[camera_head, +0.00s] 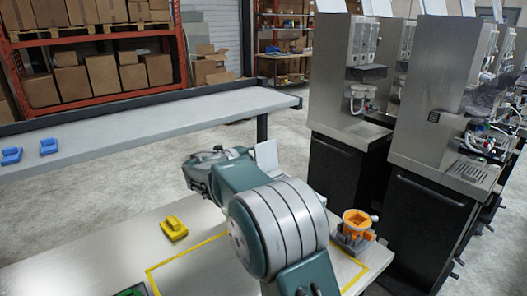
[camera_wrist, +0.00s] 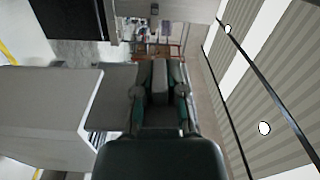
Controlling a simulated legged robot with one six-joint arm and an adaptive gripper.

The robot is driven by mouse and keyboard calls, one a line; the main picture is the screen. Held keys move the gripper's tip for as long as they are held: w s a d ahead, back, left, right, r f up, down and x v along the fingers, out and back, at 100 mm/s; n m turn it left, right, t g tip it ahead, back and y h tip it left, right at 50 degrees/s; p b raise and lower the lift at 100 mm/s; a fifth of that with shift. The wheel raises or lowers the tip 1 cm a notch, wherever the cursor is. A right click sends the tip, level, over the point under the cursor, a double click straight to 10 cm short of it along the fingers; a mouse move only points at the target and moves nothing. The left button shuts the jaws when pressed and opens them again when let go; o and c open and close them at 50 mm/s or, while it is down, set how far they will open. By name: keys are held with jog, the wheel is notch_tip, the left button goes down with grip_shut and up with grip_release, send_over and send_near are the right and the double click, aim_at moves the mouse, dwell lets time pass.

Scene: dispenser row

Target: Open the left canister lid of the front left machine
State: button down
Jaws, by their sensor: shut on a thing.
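The front left machine (camera_head: 333,75), a tall steel dispenser on a black cabinet, stands right of centre in the head view. Two white panels rise at its top, a left one (camera_head: 331,5) and a right one (camera_head: 377,7). The frame cuts them off, so I cannot tell whether they are canister lids. My gripper (camera_head: 194,178) is left of this machine, well apart from it, over the tables. The wrist view shows its fingers (camera_wrist: 160,88) close together, with a grey thing between them that I cannot identify.
An orange-topped device (camera_head: 357,222) and a yellow block (camera_head: 173,228) are on the near table (camera_head: 110,250). A long grey table (camera_head: 150,125) with blue pieces (camera_head: 48,146) stands behind. Another dispenser (camera_head: 430,110) stands right. Grey floor separates the tables from the shelves.

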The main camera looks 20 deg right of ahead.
jog(key=shift+f, duration=0.25)
jog(key=c, duration=0.7)
grip_release()
jog(key=shift+r, duration=0.1)
jog(key=shift+a, duration=0.1)
jog(key=v, duration=1.2)
jog(key=shift+w, duration=0.1)
